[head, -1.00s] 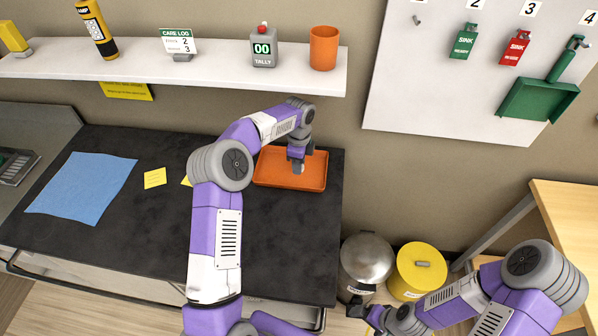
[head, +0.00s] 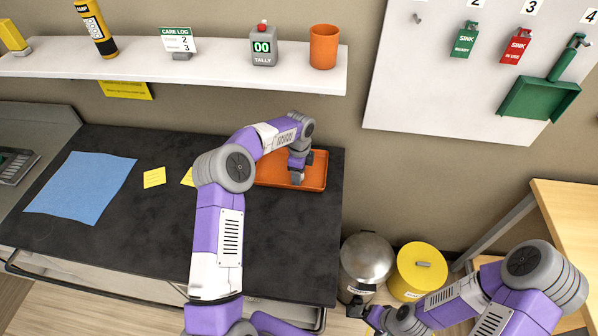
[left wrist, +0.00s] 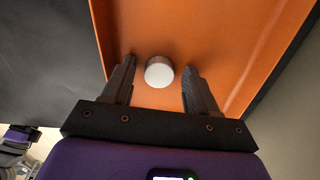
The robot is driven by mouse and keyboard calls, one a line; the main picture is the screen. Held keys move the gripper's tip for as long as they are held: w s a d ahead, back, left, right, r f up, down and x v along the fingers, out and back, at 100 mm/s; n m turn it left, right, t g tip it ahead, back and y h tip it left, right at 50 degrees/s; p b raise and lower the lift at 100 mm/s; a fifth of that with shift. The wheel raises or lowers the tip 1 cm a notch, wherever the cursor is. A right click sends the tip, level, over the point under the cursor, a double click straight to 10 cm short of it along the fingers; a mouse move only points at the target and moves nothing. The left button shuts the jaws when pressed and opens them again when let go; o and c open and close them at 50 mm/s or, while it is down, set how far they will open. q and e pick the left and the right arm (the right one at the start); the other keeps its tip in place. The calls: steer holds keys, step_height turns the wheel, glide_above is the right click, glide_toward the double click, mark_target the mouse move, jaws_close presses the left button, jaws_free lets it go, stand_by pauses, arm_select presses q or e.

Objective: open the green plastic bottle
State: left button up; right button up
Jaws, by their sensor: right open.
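A round white cap-like top (left wrist: 159,71) shows in the left wrist view, over the orange tray (left wrist: 225,35). No green shows around it, so I cannot tell whether it belongs to the green bottle. My left gripper (head: 297,181) is over the tray (head: 268,169) in the head view. In the left wrist view its fingers (left wrist: 158,82) are open, one on each side of the white top, with a gap on both sides. The head view does not show the white top. My right gripper (head: 363,308) is open and empty at the lower middle, near the metal bin.
The dark bench (head: 130,215) holds a blue cloth (head: 82,187) and yellow notes (head: 154,178). A shelf (head: 210,70) above bears an orange cup (head: 323,47) and a tally counter (head: 263,46). A metal bin (head: 367,258) and a yellow bin (head: 417,270) stand right of the bench.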

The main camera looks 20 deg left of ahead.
arm_select(q)
steer(key=shift+r, duration=0.15)
step_height(320, 180, up, 8)
steer(key=shift+f+p, duration=0.2)
steer(key=shift+p, duration=0.25)
